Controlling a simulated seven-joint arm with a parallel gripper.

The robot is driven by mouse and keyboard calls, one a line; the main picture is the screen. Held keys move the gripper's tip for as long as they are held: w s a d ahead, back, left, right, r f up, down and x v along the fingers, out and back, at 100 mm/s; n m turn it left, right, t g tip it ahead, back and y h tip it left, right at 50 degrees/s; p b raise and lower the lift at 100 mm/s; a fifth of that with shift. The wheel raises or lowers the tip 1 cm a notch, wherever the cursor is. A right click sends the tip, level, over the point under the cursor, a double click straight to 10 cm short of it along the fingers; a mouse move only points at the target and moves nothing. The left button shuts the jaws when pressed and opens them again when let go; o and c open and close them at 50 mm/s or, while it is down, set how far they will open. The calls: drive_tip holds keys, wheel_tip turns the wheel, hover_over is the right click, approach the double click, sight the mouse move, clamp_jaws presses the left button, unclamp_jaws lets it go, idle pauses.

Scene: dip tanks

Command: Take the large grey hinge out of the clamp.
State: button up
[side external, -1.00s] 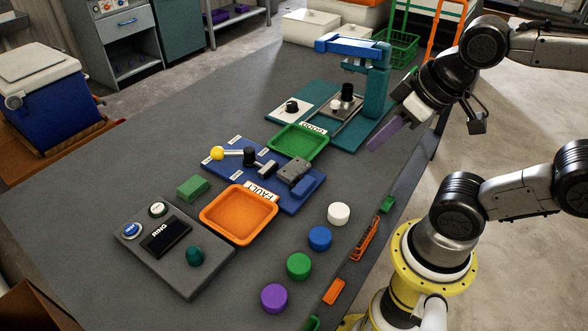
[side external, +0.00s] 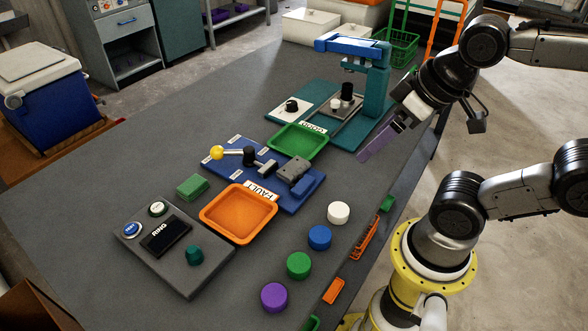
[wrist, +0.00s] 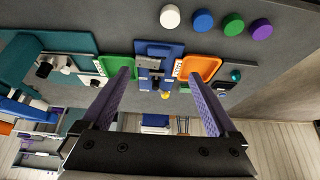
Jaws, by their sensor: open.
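The large grey hinge (side external: 292,168) sits at the right end of the blue clamp plate (side external: 226,170), against a blue block. The clamp's lever with a yellow ball (side external: 217,153) lies out to the left of its black post. A grey bar points from the post toward the hinge; I cannot tell if they touch. My gripper (side external: 378,142) is open and empty, with purple fingers, above the table's right edge, right of the clamp. Both fingers show spread in the wrist view (wrist: 160,80).
A green GOOD tray (side external: 298,141) and an orange FAULT tray (side external: 207,217) flank the clamp. A teal press (side external: 376,92) stands behind the green tray.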

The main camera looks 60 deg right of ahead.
drive_tip(key=w+r+n+g, duration=0.1)
drive_tip(key=w+r+n, duration=0.4)
drive_tip(key=n, duration=0.6)
drive_tip(key=n+g, duration=0.5)
drive_tip(key=n, duration=0.1)
hover_over(299, 162)
drive_tip(key=f, duration=1.7)
drive_tip(key=shift+s+f, duration=0.25)
drive_tip(key=shift+w+f, duration=0.15)
drive_tip(key=shift+f, duration=2.9)
clamp_jaws()
drive_tip(key=shift+w+r, duration=0.1)
drive_tip(key=shift+r, duration=0.05)
